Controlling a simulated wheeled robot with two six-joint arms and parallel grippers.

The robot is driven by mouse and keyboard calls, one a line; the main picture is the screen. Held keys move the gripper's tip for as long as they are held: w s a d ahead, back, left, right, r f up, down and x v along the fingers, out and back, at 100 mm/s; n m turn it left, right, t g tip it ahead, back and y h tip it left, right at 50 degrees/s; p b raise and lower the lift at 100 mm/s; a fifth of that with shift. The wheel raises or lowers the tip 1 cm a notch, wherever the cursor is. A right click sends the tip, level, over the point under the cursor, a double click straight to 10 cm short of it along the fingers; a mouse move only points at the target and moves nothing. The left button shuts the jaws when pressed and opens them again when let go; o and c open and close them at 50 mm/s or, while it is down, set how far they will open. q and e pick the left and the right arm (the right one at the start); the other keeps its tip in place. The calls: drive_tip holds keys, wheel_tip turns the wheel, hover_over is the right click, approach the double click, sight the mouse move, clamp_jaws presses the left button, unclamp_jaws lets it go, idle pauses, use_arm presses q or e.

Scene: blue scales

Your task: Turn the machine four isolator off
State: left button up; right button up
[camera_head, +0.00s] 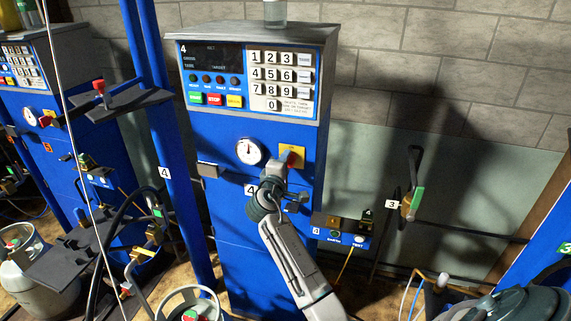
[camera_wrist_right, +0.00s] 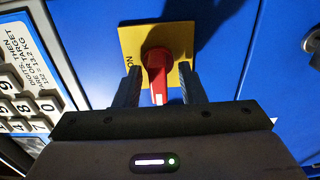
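The machine four isolator is a red rotary knob (camera_head: 291,157) on a yellow plate (camera_head: 298,150), on the blue front panel of the machine marked 4 (camera_head: 250,225). In the right wrist view the knob (camera_wrist_right: 158,68) points down the picture, and lettering that seems to read "ON" shows at the plate's (camera_wrist_right: 128,42) left edge. My right gripper (camera_head: 281,166) is at the knob and partly hides it in the head view. In the wrist view its fingers (camera_wrist_right: 159,84) are apart, one on each side of the knob, with visible gaps. My left gripper is not in view.
A round gauge (camera_head: 249,151) sits left of the isolator. A keypad (camera_head: 283,80) and several buttons are above it. A small control box (camera_head: 342,231) stands out at the lower right. Another blue machine (camera_head: 80,165), hoses and gas cylinders (camera_head: 30,275) are at the left.

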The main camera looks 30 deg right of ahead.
drive_tip(key=shift+s+a+f, duration=0.1)
drive_tip(key=shift+s+a, duration=0.1)
drive_tip(key=shift+a, duration=0.05)
drive_tip(key=b+v, duration=0.4)
drive_tip(key=v, duration=0.6)
drive_tip(key=shift+s, duration=0.1)
